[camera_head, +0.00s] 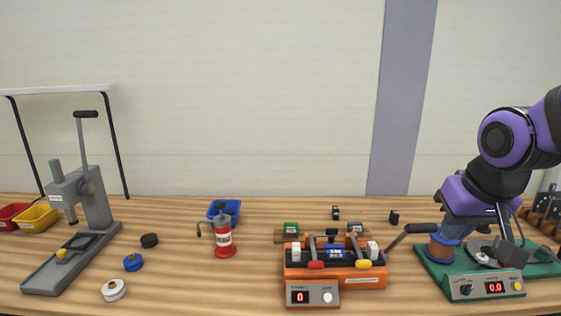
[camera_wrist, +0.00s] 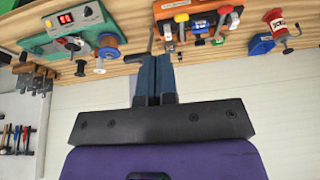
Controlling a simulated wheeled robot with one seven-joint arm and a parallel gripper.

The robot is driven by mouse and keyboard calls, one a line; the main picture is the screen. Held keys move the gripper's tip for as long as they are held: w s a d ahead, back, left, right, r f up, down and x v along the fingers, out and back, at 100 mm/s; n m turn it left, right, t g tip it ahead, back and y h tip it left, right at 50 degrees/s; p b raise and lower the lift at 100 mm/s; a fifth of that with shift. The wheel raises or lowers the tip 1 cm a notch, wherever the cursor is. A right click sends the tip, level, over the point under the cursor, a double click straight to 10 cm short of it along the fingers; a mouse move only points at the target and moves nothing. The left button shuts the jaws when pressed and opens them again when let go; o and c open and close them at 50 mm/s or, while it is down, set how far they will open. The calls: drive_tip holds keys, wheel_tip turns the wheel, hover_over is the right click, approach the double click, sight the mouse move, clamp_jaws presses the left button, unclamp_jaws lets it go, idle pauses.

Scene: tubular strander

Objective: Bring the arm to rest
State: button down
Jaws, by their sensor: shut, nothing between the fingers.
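My purple and black arm reaches in from the right in the head view, bent downward over the green machine (camera_head: 470,287) with a red "0.0" display. My gripper (camera_head: 452,230) has bluish fingers pointing down by the copper spool (camera_head: 439,249); how far apart they are is hard to tell. In the wrist view my gripper (camera_wrist: 153,62) shows its two fingers side by side, shut and empty. The green machine (camera_wrist: 58,40) and copper spool (camera_wrist: 108,46) lie to their left there.
An orange machine (camera_head: 335,278) with a raised black-knobbed lever (camera_head: 421,228) stands left of my arm. A red-bodied dispenser (camera_head: 223,240), blue bin (camera_head: 225,211), several small spools and a grey press (camera_head: 85,205) lie farther left. Hand tools (camera_wrist: 15,138) hang by the wall.

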drive_tip(key=s+d+r+t, duration=0.1)
drive_tip(key=s+r, duration=0.5)
drive_tip(key=s, duration=0.3)
drive_tip(key=shift+s+d+r, duration=0.2)
drive_tip(key=shift+s+d, duration=0.15)
drive_tip(key=shift+d, duration=0.05)
idle(0.4)
